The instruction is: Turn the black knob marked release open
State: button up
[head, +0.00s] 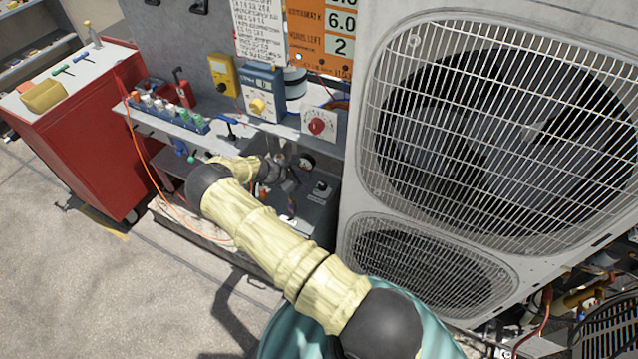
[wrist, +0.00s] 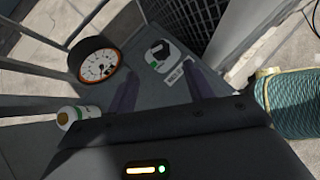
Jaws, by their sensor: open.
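A black knob (wrist: 160,51) on a small white plate with a green mark and a label sits on a grey surface in the wrist view. Its lettering is too small to read. In the head view a small dark knob (head: 322,188) shows on a grey box (head: 316,212), right of my gripper. My gripper (wrist: 163,66) is open and empty, its two dark fingers pointing towards the knob, one on each side of the view. The knob appears beyond the fingertips, not between them. In the head view my arm partly hides the gripper.
A round gauge (wrist: 97,62) with an orange rim stands left of the knob. A shelf holds a red-knob panel (head: 318,125) and a blue device (head: 264,92). The condenser unit (head: 353,130) rises at the right.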

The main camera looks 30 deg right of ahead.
aim_at(321, 185)
jog(key=p+x, duration=0.1)
jog(key=x, duration=0.7)
jog(key=shift+d+f, duration=0.2)
jog(key=c, duration=1)
